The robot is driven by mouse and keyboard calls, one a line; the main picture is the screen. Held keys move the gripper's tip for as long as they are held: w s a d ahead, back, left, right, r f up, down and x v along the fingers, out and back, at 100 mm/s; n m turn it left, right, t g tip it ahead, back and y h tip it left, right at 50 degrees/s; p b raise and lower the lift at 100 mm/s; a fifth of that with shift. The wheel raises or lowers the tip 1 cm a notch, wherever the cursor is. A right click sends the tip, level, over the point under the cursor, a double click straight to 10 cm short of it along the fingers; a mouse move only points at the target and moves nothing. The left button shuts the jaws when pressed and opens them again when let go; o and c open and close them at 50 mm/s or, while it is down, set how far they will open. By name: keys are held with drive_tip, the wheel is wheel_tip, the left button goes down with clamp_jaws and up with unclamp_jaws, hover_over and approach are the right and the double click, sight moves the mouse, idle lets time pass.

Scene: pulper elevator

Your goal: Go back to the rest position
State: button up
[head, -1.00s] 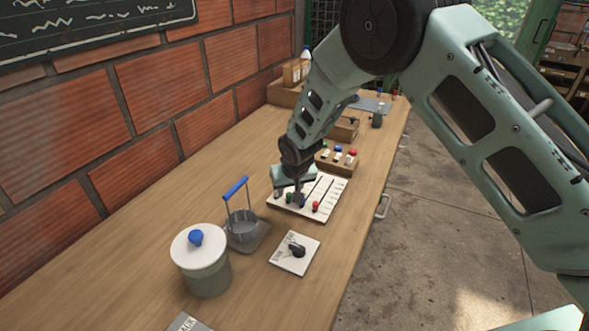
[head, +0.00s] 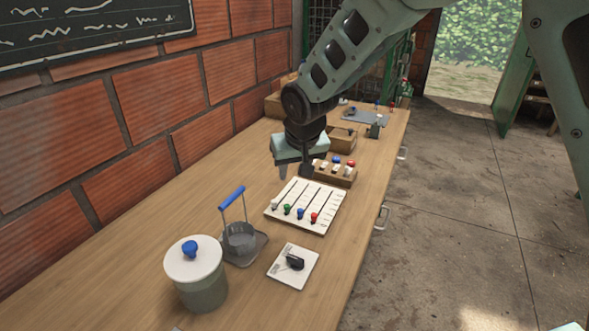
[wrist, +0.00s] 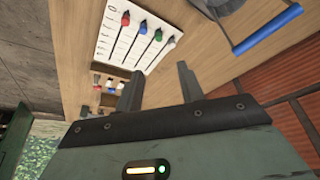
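My gripper (head: 295,174) hangs above the bench, raised over the far left part of the white slider board (head: 328,196). It points down and touches nothing visible. In the wrist view its two fingers (wrist: 158,82) stand wide apart with nothing between them. The slider board also shows in the wrist view (wrist: 112,36). Its pale, green, blue and red knobs sit in a row near the board's near edge in the head view.
A lidded pot (head: 199,296), a blue-handled scoop-like holder (head: 240,240) and a switch plate (head: 283,273) stand nearer. A wooden block with coloured buttons (head: 338,180) lies just beyond the board. The brick wall (head: 95,145) borders the bench; open floor (head: 450,210) lies right.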

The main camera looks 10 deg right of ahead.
drive_tip(key=s+d+r+n+g, duration=0.2)
drive_tip(key=s+n, duration=0.1)
drive_tip(key=s, duration=1.4)
drive_tip(key=s+d+r+n+g, duration=0.1)
drive_tip(key=s+d+n+g, duration=0.1)
drive_tip(key=s, duration=1.5)
drive_tip(key=shift+r+n, duration=0.4)
drive_tip(key=shift+n, duration=0.1)
drive_tip(key=shift+w+d, duration=0.1)
